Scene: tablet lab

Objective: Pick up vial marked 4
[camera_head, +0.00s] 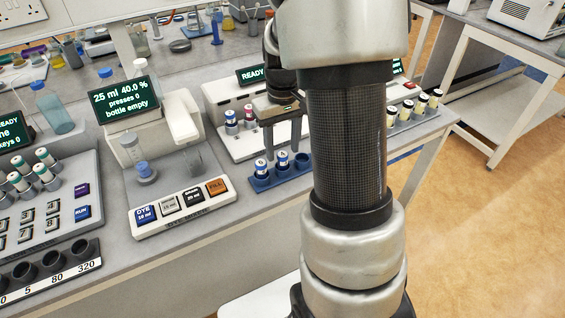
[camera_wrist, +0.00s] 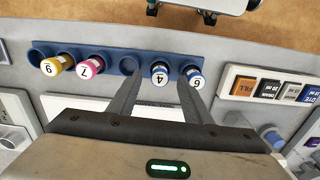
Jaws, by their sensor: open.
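The vial marked 4 (camera_wrist: 159,73) has a blue band and a pale top and stands in a blue rack (camera_wrist: 128,66). In the head view this vial (camera_head: 283,161) shows below my gripper. My gripper (camera_wrist: 163,78) is open and empty. In the wrist view its fingers appear on either side of the vial; whether they touch it I cannot tell. In the head view the fingers of my gripper (camera_head: 283,148) point down at the rack. A similar blue-banded vial (camera_wrist: 194,76) stands just right of the right finger.
Left of an empty hole (camera_wrist: 128,65), a magenta vial (camera_wrist: 91,67) and a yellow vial (camera_wrist: 56,65) share the rack. A dispenser (camera_head: 183,205) stands left of the rack. A device with a READY screen (camera_head: 251,75) stands behind it. My arm hides part of the bench.

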